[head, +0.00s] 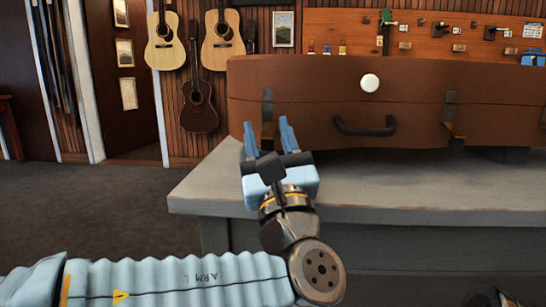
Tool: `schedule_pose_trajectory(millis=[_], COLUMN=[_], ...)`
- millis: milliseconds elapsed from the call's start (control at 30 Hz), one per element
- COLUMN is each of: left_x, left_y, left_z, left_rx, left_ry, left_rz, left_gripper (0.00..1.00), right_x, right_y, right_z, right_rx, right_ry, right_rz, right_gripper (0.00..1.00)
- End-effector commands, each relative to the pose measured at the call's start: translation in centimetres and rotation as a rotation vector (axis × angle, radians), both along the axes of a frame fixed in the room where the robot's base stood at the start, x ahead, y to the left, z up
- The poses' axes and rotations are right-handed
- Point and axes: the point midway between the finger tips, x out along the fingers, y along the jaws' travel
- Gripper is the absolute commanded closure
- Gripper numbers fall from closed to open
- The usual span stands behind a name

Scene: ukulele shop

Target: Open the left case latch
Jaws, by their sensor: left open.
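A brown case (330,100) stands on a grey bench (400,190) with its front side toward me. My left gripper (267,130) has two blue fingers, spread apart and pointing at the case, one on each side of the latch in the picture. Nothing shows held between them. I cannot tell whether they touch the latch or the case. My right gripper is not in view.
The case also has a dark handle (365,127), a white round disc (370,83) and another latch (452,120) to the right. The bench top is clear in front of the case. Guitars (222,40) hang on the back wall, and a tool board (340,28) is behind the case.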

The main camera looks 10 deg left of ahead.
Motion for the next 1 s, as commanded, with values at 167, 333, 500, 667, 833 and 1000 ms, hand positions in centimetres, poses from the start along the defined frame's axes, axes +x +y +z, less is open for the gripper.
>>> schedule_pose_trajectory(millis=[167,333,500,667,833,1000], left_x=[-2.5,-5.8,-8.6,-10.1,-10.5,-10.5], left_y=[-1.0,-2.1,-3.0,-3.4,-3.5,-3.5], left_z=[-1.8,-4.2,-6.2,-7.2,-7.5,-7.5], left_rx=[0.003,0.002,0.002,-0.001,-0.001,-0.001], left_ry=[0.0,0.0,0.0,0.0,-0.001,-0.001], left_rz=[-0.005,-0.003,-0.002,0.001,0.003,0.003], left_gripper=[0.54,0.54,0.54,0.54,0.54,0.54], right_x=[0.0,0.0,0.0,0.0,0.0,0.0], right_y=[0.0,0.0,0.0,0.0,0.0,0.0], right_z=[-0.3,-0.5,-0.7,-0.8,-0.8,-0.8], right_rx=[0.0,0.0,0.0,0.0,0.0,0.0], right_ry=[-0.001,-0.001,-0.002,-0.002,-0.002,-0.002], right_rz=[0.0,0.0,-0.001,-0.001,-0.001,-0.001], right_gripper=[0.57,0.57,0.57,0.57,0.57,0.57])
